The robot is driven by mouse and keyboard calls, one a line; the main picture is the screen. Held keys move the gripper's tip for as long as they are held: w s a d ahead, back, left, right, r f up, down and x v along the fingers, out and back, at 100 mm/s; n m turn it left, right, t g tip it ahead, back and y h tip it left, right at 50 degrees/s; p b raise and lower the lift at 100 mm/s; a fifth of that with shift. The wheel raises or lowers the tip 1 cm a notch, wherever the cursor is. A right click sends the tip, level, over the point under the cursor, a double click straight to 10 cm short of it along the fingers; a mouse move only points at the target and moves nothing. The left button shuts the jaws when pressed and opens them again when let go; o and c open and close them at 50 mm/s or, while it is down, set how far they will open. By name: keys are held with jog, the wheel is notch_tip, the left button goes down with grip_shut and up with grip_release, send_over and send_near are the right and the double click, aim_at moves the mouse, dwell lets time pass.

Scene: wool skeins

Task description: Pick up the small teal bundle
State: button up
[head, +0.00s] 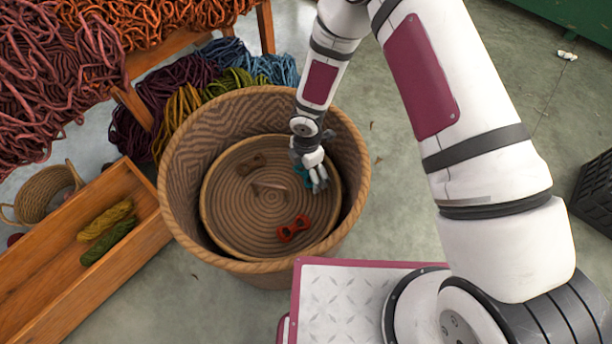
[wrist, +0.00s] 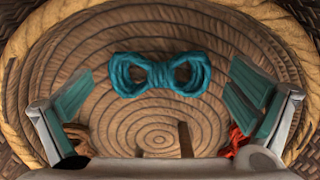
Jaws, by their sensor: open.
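The small teal bundle (wrist: 160,73), a figure-eight twist of yarn, lies on the round coiled surface inside the big basket. In the head view only a bit of teal (head: 300,171) shows beside my gripper (head: 317,184), which hides the rest. My gripper is open and empty, above the right part of the coiled surface. In the wrist view its two fingers (wrist: 158,100) stand wide apart, left and right of the bundle, and the bundle lies a little beyond them. I see no contact.
The coiled surface (head: 240,210) also holds a red bundle (head: 293,229) and a brown bundle (head: 250,164). A stub or handle (head: 268,188) rises near its middle. The tall woven basket wall (head: 350,150) surrounds it. A wooden trough (head: 40,290) with green skeins stands left.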

jog(key=c, duration=0.7)
jog(key=shift+c, duration=0.2)
